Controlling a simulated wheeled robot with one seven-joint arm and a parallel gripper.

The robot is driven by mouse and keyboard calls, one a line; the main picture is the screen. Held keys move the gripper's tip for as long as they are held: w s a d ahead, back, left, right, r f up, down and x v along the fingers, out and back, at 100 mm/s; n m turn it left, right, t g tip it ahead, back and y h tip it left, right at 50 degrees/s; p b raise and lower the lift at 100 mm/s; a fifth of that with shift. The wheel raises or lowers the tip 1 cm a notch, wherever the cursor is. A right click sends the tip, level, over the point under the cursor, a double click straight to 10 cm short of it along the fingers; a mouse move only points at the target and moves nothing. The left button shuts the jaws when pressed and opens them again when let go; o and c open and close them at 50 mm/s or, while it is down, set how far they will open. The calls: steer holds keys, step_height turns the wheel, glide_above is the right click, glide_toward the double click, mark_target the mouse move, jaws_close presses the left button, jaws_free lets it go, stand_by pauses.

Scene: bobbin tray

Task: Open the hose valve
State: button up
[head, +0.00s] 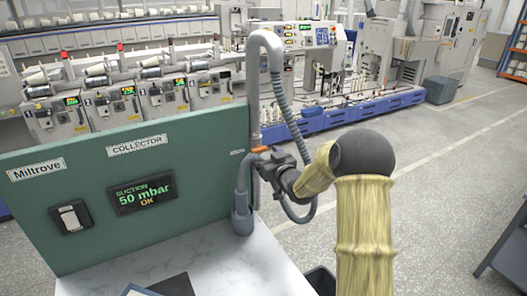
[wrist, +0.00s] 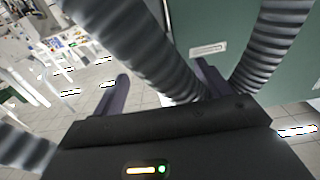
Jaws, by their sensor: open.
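The hose valve shows in the head view as a small orange handle (head: 259,150) on the upright grey pipe (head: 254,110), at the right edge of the green panel. The handle looks roughly crosswise to the pipe. My gripper (head: 264,163) is right beside the valve, just below and to the right of the handle; I cannot tell whether it touches. In the wrist view my gripper (wrist: 160,88) is open, its two dark fingers apart, with a ribbed grey hose (wrist: 135,45) passing across between them. The handle is not visible in the wrist view.
The green panel (head: 190,140) carries a display (head: 142,193) reading "SUCTION 50 mbar OK" and a rocker switch (head: 71,217). A ribbed hose loops around beside my gripper. A pale worktop (head: 220,265) lies below.

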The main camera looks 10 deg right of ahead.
steer(key=shift+w+a, duration=0.2)
steer(key=shift+w, duration=0.35)
steer(key=c, duration=1)
